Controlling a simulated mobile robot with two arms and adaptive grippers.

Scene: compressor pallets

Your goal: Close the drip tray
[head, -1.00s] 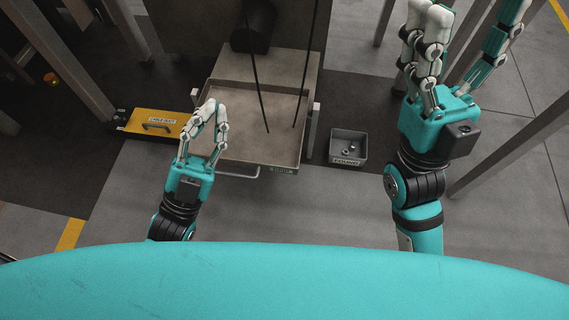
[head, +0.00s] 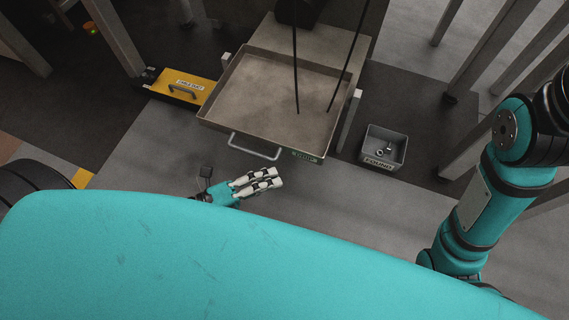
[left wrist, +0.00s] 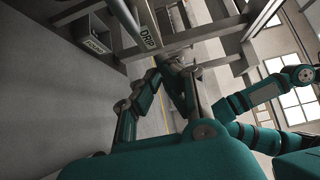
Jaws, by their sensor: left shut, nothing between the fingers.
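The drip tray (head: 255,95) is a shallow, brownish-grey metal tray, pulled out toward me. Its bar handle (head: 254,147) is at the front edge, with a small green label (head: 305,156) to the right of it. My left gripper (head: 278,178) is shut and empty, just in front of the handle and apart from it in the picture, its fingers pointing right. In the left wrist view the gripper's fingers (left wrist: 165,92) show near a plate marked DRIP (left wrist: 148,40). My right arm shows at the right of the head view, but its gripper is out of view.
Two dark cables hang over the tray. A grey bin marked FOUND (head: 384,148) with small parts stands to the right of the tray. A yellow box (head: 184,88) with a handle lies to the left. Metal posts stand at both sides. The floor in front is clear.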

